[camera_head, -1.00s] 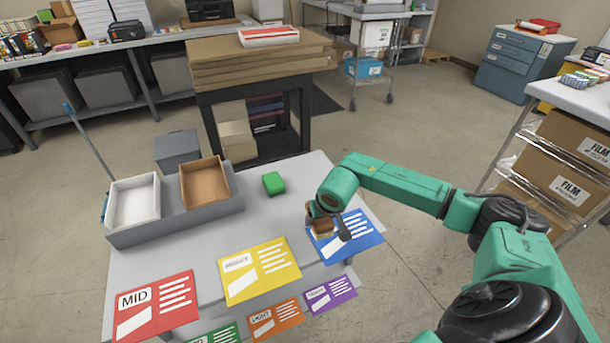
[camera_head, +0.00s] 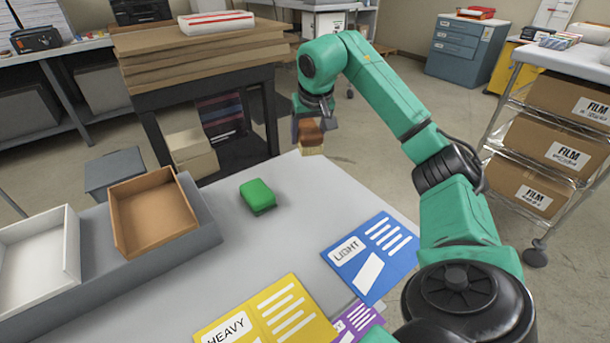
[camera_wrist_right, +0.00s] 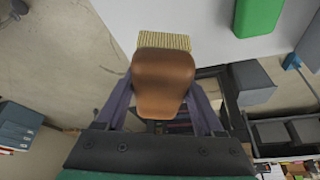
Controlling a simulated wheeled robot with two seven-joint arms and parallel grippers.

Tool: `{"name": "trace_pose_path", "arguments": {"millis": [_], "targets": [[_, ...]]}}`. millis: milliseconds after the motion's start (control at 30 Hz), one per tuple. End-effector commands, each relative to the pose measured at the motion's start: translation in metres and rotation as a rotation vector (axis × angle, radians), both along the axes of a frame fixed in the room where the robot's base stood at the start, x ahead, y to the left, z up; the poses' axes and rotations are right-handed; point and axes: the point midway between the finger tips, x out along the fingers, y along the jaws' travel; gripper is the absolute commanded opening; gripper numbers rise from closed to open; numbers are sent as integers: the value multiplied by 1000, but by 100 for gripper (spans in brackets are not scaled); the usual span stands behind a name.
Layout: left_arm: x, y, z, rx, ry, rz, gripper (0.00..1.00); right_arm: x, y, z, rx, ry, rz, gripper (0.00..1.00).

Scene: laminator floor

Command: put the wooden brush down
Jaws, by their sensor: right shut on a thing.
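The wooden brush (camera_head: 311,136) has a brown wooden body and pale bristles. My right gripper (camera_head: 313,124) is shut on it and holds it up near the table's far right corner, bristles pointing down. In the right wrist view the brush (camera_wrist_right: 162,82) sits between the two fingers of the gripper (camera_wrist_right: 160,105), with its bristles at the top. The grey table (camera_head: 300,205) lies below and to the left of the brush. My left gripper is not in view.
A green block (camera_head: 257,196) lies on the table. A brown tray (camera_head: 153,213) and a white tray (camera_head: 38,262) stand at the left. A blue LIGHT card (camera_head: 370,256) and a yellow HEAVY card (camera_head: 267,316) lie at the front. The table between block and blue card is clear.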

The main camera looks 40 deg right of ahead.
Motion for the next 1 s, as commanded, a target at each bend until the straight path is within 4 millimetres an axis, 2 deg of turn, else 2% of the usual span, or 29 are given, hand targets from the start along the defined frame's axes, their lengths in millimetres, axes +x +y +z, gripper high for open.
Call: {"name": "trace_pose_path", "arguments": {"millis": [33, 100, 300, 433, 500, 800, 833, 867, 900, 1000], "targets": [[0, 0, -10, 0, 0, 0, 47, -1, 0, -24, -1, 7, 0, 9], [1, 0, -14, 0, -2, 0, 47, -1, 0, -45, 0, 6, 0, 9], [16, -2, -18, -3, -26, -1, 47, 0, 0, -80, 1, 2, 0, 9], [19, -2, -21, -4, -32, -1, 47, 0, 0, -105, 1, 2, 1, 9], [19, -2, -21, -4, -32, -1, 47, 1, 0, -110, 0, -1, 0, 9], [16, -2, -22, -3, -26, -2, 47, 1, 0, -112, 0, -1, 0, 9], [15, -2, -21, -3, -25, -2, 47, 1, 0, -112, 0, -1, 0, 81], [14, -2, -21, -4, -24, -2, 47, 1, 0, -112, 0, -1, 0, 92], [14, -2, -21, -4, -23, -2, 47, 1, 0, -112, 0, -1, 0, 100], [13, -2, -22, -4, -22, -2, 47, 1, 0, -112, 0, -1, 0, 100]]}}
